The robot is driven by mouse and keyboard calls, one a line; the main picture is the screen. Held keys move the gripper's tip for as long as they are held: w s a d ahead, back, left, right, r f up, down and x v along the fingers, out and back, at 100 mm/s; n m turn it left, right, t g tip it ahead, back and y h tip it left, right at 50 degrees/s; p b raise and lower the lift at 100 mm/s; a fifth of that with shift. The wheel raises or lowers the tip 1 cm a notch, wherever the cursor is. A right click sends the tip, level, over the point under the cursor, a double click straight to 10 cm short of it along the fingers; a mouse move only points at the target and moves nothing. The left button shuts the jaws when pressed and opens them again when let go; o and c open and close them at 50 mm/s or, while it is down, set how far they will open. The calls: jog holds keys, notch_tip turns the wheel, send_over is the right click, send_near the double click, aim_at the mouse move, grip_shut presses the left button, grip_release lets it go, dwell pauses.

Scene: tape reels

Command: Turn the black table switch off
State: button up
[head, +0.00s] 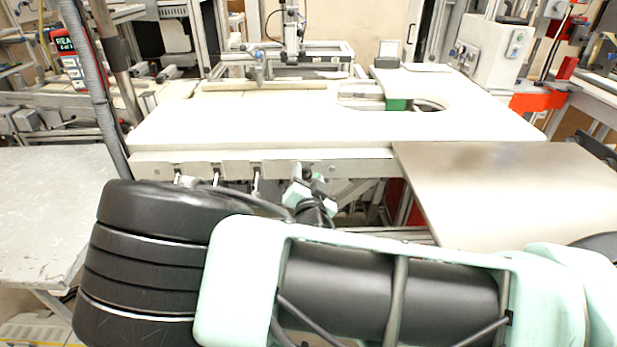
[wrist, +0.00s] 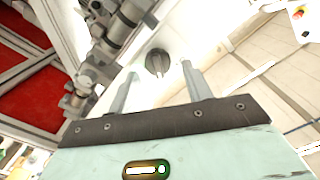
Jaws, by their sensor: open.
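The black table switch (wrist: 157,62) is a round dark knob with a raised grip bar, mounted on a pale panel in the wrist view. My gripper (wrist: 159,72) is open, with one grey finger to the left of the knob and one to the right in the picture. The knob appears between and just beyond the fingertips. I cannot tell whether a finger touches it. In the head view my gripper (head: 312,184) is small, at the front edge of the white table (head: 250,120). I cannot make out the switch clearly there.
Metal fittings (wrist: 115,35) stand close to the left finger in the wrist view. A brushed metal plate (head: 510,185) lies right of my gripper in the head view. A grey table (head: 50,205) is at the left. Small levers hang along the white table's front rail.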

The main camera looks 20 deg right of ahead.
jog(key=c, duration=1)
jog(key=shift+o, duration=0.2)
jog(key=shift+n, duration=0.4)
jog(key=n, duration=0.3)
jog(key=shift+a+b, duration=0.15)
jog(key=shift+b, duration=0.15)
jog(key=n, duration=0.3)
jog(key=shift+w+a+n, duration=0.1)
jog(key=shift+a+n, duration=0.1)
jog(key=shift+n, duration=0.1)
jog(key=n, duration=0.6)
jog(key=shift+w+a+f, duration=0.1)
jog(key=shift+a, duration=0.2)
jog(key=shift+n, duration=0.4)
